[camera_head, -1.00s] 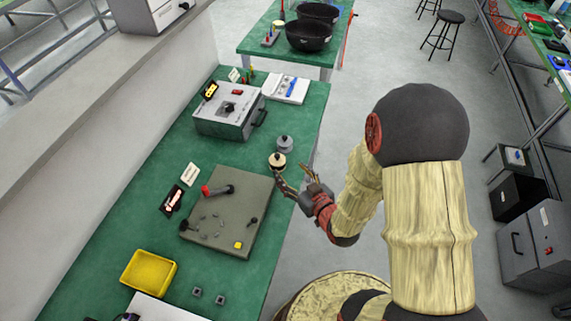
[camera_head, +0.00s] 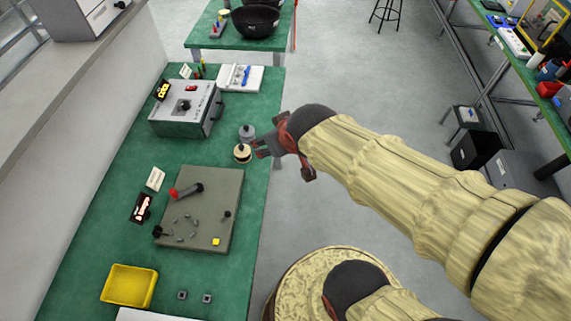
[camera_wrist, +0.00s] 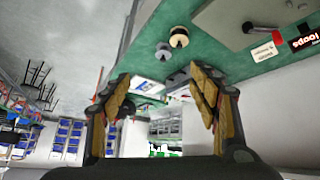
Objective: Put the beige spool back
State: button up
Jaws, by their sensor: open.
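The beige spool (camera_head: 242,153) stands upright on the green table near its right edge. A grey spool (camera_head: 247,133) stands just behind it. My gripper (camera_head: 260,147) is beside the two spools, at their right in the head view. In the wrist view, the fingers of my gripper (camera_wrist: 160,115) are apart with nothing held between them. The beige spool (camera_wrist: 179,37) and the grey spool (camera_wrist: 163,51) show there above the fingers, outside the gap. I cannot tell from the head view whether a fingertip touches a spool.
A grey plate (camera_head: 200,225) with a red-tipped lever and small pegs lies in front of the spools. A grey control box (camera_head: 186,108) stands behind, left. A yellow tray (camera_head: 129,286) sits at the near left. Green table (camera_head: 215,155) is bare between box and plate.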

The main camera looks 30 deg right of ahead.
jog(key=s+a+r+g, duration=0.1)
jog(key=s+r, duration=0.1)
jog(key=s, duration=0.3)
jog(key=s+a+r+g+y, duration=0.1)
jog(key=s+a+r, duration=0.1)
jog(key=s, duration=0.4)
jog(key=shift+a+r, duration=0.3)
jog(key=shift+r, duration=0.15)
jog(key=shift+s, duration=0.1)
